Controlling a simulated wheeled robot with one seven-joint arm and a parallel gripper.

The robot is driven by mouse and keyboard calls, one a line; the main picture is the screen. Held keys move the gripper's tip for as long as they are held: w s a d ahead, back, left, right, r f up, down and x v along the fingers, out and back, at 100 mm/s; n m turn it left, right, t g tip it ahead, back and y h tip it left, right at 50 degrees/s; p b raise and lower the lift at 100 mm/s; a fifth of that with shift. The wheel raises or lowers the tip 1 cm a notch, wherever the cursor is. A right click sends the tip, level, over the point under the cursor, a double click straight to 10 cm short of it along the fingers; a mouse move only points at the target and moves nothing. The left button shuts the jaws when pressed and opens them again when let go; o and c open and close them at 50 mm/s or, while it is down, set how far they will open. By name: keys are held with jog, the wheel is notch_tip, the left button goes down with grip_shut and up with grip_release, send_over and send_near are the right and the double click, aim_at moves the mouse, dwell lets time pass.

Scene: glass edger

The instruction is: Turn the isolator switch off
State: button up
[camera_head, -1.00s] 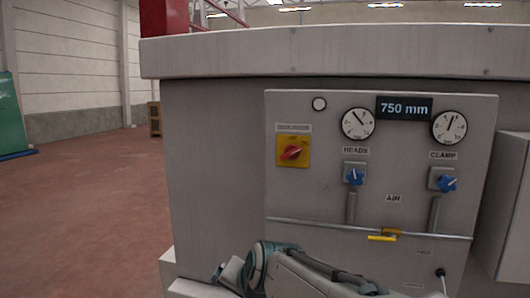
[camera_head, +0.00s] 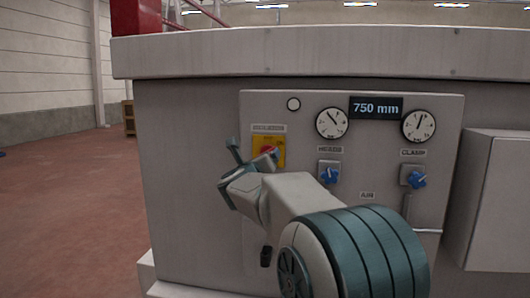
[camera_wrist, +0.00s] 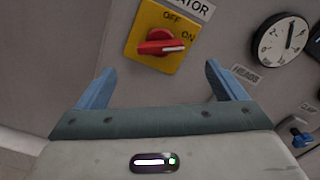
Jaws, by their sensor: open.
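The isolator switch is a red rotary knob (camera_wrist: 160,46) on a yellow plate (camera_wrist: 146,28) marked OFF and ON, on the grey panel. In the wrist view the knob's white mark points right, towards ON. In the head view the yellow plate (camera_head: 283,146) shows only in part, behind my gripper. My gripper (camera_head: 252,151) is open and empty, in front of the plate. In the wrist view its two blue fingers (camera_wrist: 159,83) stand apart, below and either side of the knob. I see no contact with it.
Right of the switch are two dials (camera_head: 331,123), a 750 mm display (camera_head: 376,108) and blue valve knobs (camera_head: 329,172) for heads and clamp. A grey box (camera_head: 500,200) juts out at the right. Open floor (camera_head: 65,210) lies to the left.

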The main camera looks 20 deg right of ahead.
jog(key=p+x, duration=0.3)
jog(key=x, duration=0.8)
jog(key=shift+w+d+p, duration=0.1)
jog(key=shift+d+p, duration=0.05)
jog(key=shift+p, duration=0.15)
jog(key=c, duration=1)
